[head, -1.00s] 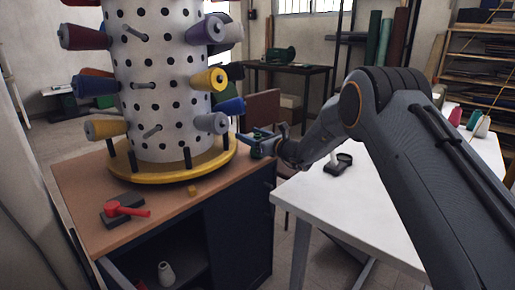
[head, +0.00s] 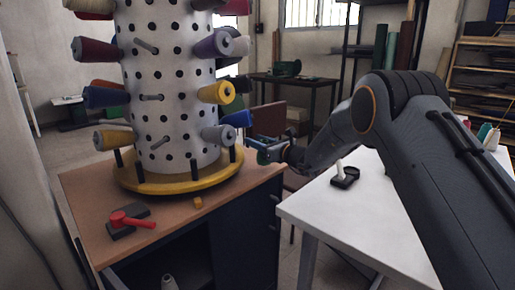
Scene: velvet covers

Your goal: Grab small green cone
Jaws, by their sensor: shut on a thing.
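My gripper (head: 262,147) is in the middle of the head view, just right of the spool rack and above the right edge of the wooden cabinet top. It is shut on a small green cone (head: 262,157), of which only a little shows between and below the jaws. The rest of the cone is hidden by the fingers, and its tilt is hard to tell. The cone appears clear of the cabinet top.
A white pegged rack (head: 170,120) with colored thread cones stands on a yellow ring base (head: 180,181). A white table (head: 350,215) holds a black stand (head: 346,178) with a white post.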

